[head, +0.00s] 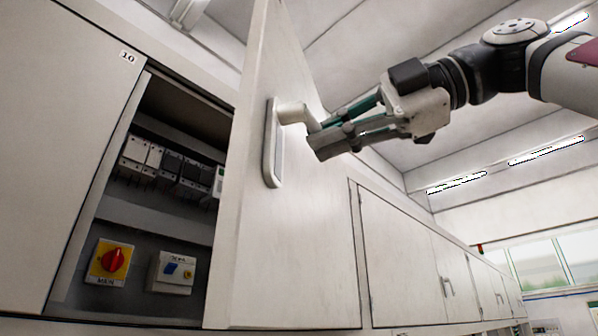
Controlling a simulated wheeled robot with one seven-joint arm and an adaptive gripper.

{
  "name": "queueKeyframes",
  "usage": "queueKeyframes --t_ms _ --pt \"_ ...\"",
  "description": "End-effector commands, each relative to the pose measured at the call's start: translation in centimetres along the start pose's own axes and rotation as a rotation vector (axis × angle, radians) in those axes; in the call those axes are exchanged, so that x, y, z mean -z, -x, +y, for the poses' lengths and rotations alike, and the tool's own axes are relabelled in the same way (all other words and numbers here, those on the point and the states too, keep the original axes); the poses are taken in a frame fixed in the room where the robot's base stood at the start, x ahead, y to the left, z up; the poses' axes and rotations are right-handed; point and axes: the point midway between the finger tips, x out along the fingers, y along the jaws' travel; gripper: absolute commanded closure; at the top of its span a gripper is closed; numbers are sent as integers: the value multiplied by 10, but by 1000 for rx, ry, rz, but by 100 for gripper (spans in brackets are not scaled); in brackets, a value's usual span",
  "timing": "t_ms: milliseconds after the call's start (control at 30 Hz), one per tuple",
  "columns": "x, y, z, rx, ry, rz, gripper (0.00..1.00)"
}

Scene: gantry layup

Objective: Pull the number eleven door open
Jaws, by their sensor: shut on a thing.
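A pale cabinet door (300,255) stands swung out from the cabinet, hinged on its right side. Its own number does not show from here; the closed door to its left (60,150) carries the label 10. A light handle (292,113) on a long oval plate (273,150) sits on the door's outer face. My gripper (318,135) reaches in from the upper right and is shut on the handle. The fingers partly hide the handle's end.
The open compartment shows a row of breakers (165,165), a red rotary switch on a yellow plate (112,259) and a white switch box (173,272). Further closed cabinet doors (400,250) run to the right. Ceiling lights (545,150) are high overhead.

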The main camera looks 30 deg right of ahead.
Motion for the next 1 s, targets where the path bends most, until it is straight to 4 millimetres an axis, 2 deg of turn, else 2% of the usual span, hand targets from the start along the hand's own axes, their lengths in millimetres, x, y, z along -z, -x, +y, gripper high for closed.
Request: queueKeyframes --t_ms 267,300,367,833,1000 --pt "-2 2 2 -8 -3 -7 100" --pt "-2 1 2 -8 -3 -7 78" --pt "-2 1 1 -7 -3 -7 67" --pt "-1 1 1 -3 -1 -4 67" --pt "-1 18 1 -6 0 -3 67"
